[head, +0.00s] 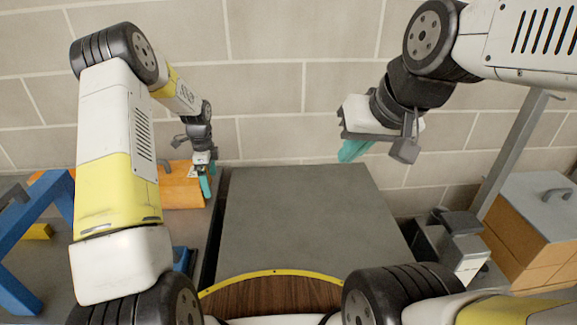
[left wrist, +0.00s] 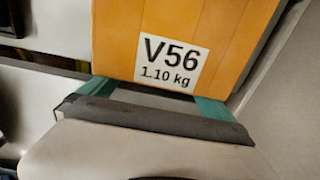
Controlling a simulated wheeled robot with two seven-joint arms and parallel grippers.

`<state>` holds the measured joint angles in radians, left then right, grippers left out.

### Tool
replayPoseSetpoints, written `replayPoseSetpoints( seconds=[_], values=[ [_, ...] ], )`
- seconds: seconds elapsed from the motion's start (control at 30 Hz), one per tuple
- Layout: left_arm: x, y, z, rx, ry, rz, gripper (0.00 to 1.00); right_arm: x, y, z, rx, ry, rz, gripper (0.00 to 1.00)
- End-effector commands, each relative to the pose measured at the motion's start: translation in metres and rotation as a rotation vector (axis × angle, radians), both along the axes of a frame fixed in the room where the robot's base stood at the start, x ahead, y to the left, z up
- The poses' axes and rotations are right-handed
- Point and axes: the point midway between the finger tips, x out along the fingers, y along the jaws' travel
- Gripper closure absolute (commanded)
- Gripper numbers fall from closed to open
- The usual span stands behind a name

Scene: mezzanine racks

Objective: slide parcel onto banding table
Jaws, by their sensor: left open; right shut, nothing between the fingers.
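An orange parcel (head: 182,190) lies on a grey surface at the left in the head view. In the left wrist view the parcel (left wrist: 185,30) fills the upper middle, with a white label reading V56, 1.10 kg. My left gripper (head: 207,180) is open at the parcel's right end; its teal fingers (left wrist: 153,97) show apart at the parcel's near edge. I cannot tell whether they touch it. A flat grey table top (head: 300,215), likely the banding table, lies bare in the middle. My right gripper (head: 355,150) is shut and empty above its far right edge.
A dark narrow gap (head: 215,225) separates the left surface from the middle table. A blue frame (head: 50,235) stands at the left. A block wall (head: 270,90) closes the back.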

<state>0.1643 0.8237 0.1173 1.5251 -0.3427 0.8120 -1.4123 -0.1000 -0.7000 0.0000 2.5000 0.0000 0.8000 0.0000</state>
Motion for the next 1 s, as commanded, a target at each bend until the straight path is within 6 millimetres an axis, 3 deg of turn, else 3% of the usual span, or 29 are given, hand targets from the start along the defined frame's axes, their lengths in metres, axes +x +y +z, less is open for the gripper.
replayPoseSetpoints(
  seconds=[1.0],
  values=[
    [0.0,0.012,0.0,0.0,0.0,0.001,0.0,0.0,0.0,0.0,0.0,0.0,0.0,1.0]
  ],
)
